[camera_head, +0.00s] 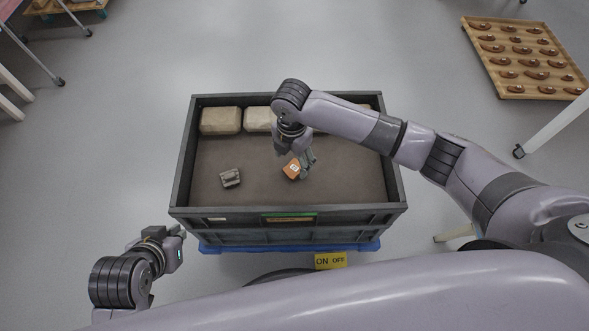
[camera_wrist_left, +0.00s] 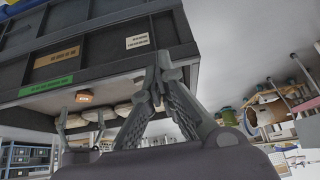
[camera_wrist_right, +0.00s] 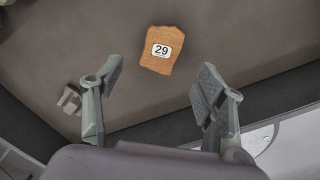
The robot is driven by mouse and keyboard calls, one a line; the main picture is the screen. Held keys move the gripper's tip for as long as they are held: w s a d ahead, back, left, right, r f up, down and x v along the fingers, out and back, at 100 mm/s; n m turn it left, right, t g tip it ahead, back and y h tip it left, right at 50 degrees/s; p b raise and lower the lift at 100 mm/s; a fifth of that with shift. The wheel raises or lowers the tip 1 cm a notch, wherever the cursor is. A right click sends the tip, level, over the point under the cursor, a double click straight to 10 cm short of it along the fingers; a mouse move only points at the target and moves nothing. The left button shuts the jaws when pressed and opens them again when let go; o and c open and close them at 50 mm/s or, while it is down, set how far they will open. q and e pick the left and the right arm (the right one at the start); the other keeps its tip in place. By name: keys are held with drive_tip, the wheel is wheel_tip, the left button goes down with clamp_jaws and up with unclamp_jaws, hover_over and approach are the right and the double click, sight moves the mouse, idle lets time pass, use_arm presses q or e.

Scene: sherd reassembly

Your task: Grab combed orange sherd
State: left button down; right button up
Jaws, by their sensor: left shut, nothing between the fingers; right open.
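The orange sherd (camera_head: 291,169) lies on the floor of the grey crate (camera_head: 181,170), right of its middle. In the right wrist view the orange sherd (camera_wrist_right: 161,50) carries a white label with the number 29; comb marks are too fine to make out. My right gripper (camera_head: 308,160) is inside the crate, close by the sherd. In its wrist view the right gripper (camera_wrist_right: 155,85) is open, and the sherd lies beyond the fingertips, between their lines. My left gripper (camera_head: 178,235) is outside the crate at the front left. It is shut and empty, as its wrist view (camera_wrist_left: 160,68) shows.
A grey sherd (camera_head: 230,178) lies in the crate left of the orange one. Several beige blocks (camera_head: 221,121) line the back wall. The crate's walls surround my right gripper. A wooden tray of brown pieces (camera_head: 508,88) stands far right.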

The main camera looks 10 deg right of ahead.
sight(294, 168)
drive_tip(key=shift+f, duration=0.25)
drive_tip(key=f, duration=0.1)
drive_tip(key=f+b, duration=0.1)
drive_tip(key=f, duration=0.1)
drive_tip(key=f+b, duration=0.1)
drive_tip(key=shift+w+d+f, duration=0.25)
drive_tip(key=shift+w+d, duration=0.05)
drive_tip(key=shift+d, duration=0.05)
use_arm(q)
drive_tip(key=w+d+r+t+h, duration=0.2)
drive_tip(key=w+r+t, duration=0.4)
drive_tip(key=w, duration=0.3)
drive_tip(key=shift+w+d+r+t, duration=0.2)
drive_tip(key=shift+d+r+t, duration=0.1)
drive_tip(key=shift+d+r, duration=0.45)
use_arm(e)
drive_tip(key=shift+f, duration=0.1)
drive_tip(key=shift+c, duration=0.6)
drive_tip(key=c, duration=1.2)
